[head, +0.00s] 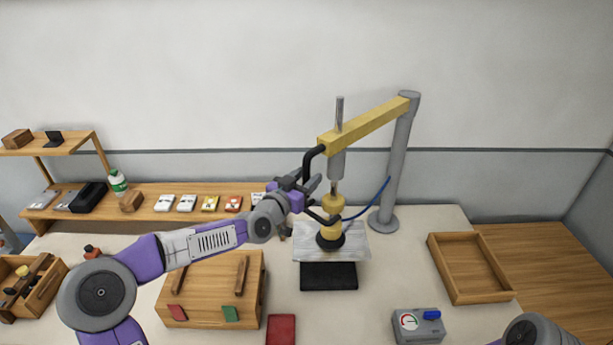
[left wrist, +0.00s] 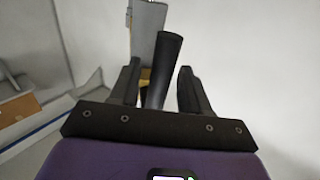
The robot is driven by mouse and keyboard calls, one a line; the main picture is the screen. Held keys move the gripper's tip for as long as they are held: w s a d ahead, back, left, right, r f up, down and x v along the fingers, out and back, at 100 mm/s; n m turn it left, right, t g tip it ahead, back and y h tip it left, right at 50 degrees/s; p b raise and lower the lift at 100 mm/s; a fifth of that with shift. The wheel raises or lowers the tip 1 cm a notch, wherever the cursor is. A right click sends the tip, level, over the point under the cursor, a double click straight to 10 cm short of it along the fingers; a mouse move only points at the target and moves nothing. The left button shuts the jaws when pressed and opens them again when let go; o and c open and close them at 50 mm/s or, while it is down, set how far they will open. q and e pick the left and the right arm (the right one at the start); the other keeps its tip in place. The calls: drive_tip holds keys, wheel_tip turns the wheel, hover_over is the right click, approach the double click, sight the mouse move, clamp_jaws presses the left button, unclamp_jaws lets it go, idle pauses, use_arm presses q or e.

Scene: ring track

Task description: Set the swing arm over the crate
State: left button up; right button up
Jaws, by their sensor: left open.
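The swing arm (head: 365,124) is a yellow beam on a grey post (head: 395,165). From its free end hang a grey spindle and a yellow head (head: 333,208) with a black cup, above or on a pale sheet, left of the post. A black bent handle (head: 307,160) sticks out at the beam's end. My left gripper (head: 311,184) is open at this handle. In the left wrist view a black bar (left wrist: 163,72) stands between its two fingers, with gaps on both sides. The shallow wooden crate (head: 437,265) stands at the right and looks empty. My right gripper is out of view.
A grey gauge box (head: 418,326) stands at the front right. A wooden box (head: 212,290) with handles lies under my left forearm. A black block (head: 328,276) lies before the head. A blue hose (head: 370,200) runs from head to post.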

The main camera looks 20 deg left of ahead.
use_arm(q)
drive_tip(key=shift+w+d+f, duration=0.1)
drive_tip(key=shift+w, duration=0.1)
clamp_jaws()
drive_tip(key=shift+d, duration=0.1)
